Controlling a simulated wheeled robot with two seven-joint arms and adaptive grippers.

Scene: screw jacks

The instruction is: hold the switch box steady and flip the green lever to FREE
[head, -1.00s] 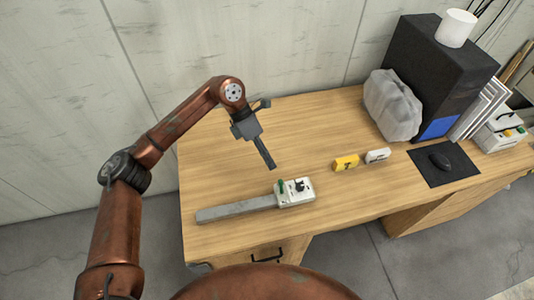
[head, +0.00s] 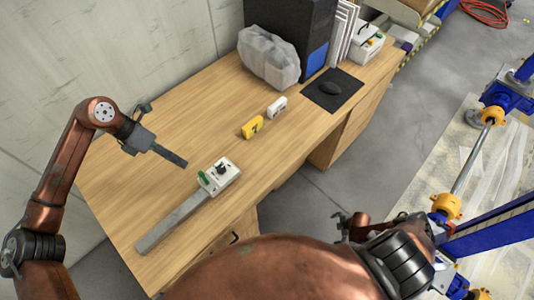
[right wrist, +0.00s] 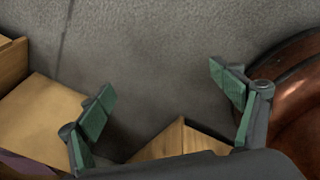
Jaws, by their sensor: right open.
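The white switch box (head: 231,182) lies on the wooden desk, with a long grey bar (head: 172,222) running from it toward the lower left. The small green lever (head: 203,178) is at the box's left end, beside a black knob (head: 221,168). Lettering on the box is too small to read. My left gripper (head: 184,163) hangs just beyond the box to the upper left, apart from it. Its fingers look like one bar, so I cannot tell whether they are parted. My right gripper (right wrist: 162,82) is open and empty, with green pads, near the desk's front side.
A yellow block (head: 252,127) and a white block (head: 277,106) stand beyond the box. Farther back are a wrapped grey lump (head: 268,58), a dark computer case (head: 290,22) and a mouse pad (head: 345,91). Blue and yellow jacks (head: 490,117) stand at the right.

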